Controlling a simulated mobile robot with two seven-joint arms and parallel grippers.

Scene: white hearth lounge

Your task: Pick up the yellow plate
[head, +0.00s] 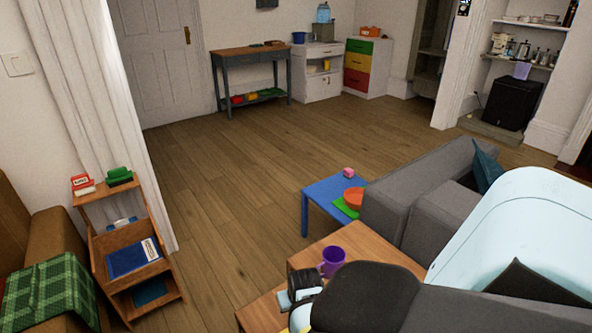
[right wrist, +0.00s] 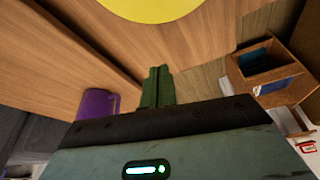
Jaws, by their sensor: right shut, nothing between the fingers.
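The yellow plate (right wrist: 150,8) lies flat on a wooden table at the top of the right wrist view, partly cut off by the frame. In the head view only a small yellow sliver of the plate (head: 299,318) shows, mostly hidden behind my right arm. My right gripper (right wrist: 157,72) is shut and empty, with its green fingers together. The plate lies beyond the fingertips in the wrist view, apart from them. My left gripper is not in view.
A purple mug (head: 333,262) stands on the wooden table (head: 372,252), close to my right gripper; it also shows in the wrist view (right wrist: 97,103). A blue side table (head: 325,187) holds an orange bowl (head: 353,198). A grey sofa (head: 410,190) stands beyond. The wooden floor at centre is clear.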

